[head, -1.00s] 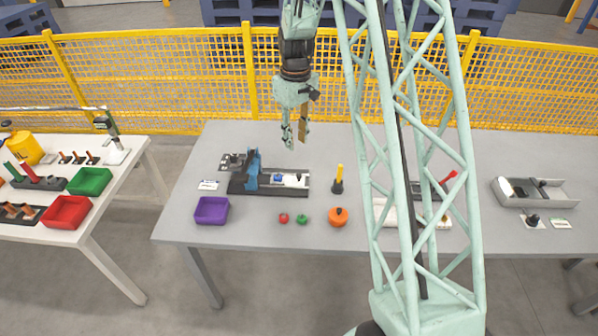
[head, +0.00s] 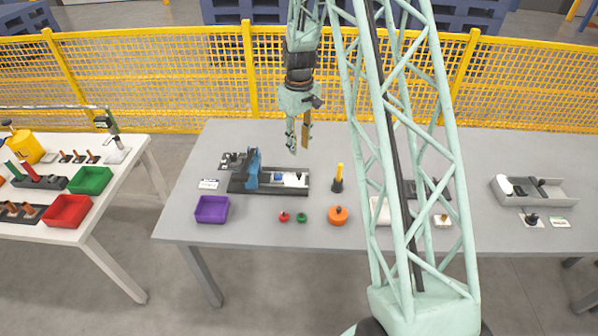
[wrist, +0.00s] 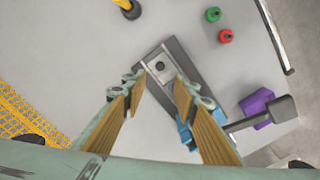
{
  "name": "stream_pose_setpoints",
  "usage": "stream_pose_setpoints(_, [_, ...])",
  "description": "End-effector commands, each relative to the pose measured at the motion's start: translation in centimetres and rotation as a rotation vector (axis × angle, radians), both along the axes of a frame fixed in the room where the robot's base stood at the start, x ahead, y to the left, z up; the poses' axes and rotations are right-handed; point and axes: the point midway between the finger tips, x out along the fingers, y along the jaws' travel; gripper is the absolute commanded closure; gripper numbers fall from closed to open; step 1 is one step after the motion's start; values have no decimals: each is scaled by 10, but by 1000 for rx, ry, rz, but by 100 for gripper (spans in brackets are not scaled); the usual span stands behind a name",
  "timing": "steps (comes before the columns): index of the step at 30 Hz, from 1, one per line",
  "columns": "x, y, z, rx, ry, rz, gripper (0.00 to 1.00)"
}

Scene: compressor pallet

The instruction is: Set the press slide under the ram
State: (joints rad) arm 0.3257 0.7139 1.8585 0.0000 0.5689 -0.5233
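The press has a blue upright (head: 252,172) at the left of a dark base (head: 270,190). A pale press slide (head: 291,179) sits toward the right end of the base, apart from the upright. In the wrist view, the slide (wrist: 153,64) is a light plate with a dark round spot, lying in its grey track beyond my fingertips. My gripper (head: 299,149) is open and empty, hanging fingers down above and behind the press in the head view. In the wrist view, my gripper (wrist: 160,80) shows a wide gap between its fingers. The ram is hard to make out.
A yellow-handled tool (head: 338,178) stands right of the press. Red (head: 284,217) and green (head: 302,217) knobs and an orange round part (head: 338,215) lie in front. A purple bin (head: 212,210) is front left. A grey tray (head: 535,192) stands far right.

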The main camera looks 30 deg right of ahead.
Motion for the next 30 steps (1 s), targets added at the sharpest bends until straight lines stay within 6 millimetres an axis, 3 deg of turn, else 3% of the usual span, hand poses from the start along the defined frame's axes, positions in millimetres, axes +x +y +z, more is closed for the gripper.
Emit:
stream_pose_setpoints(8, [-1,0,-19,1,2,0,73])
stream_pose_setpoints(30, [-1,0,-98,1,1,0,73])
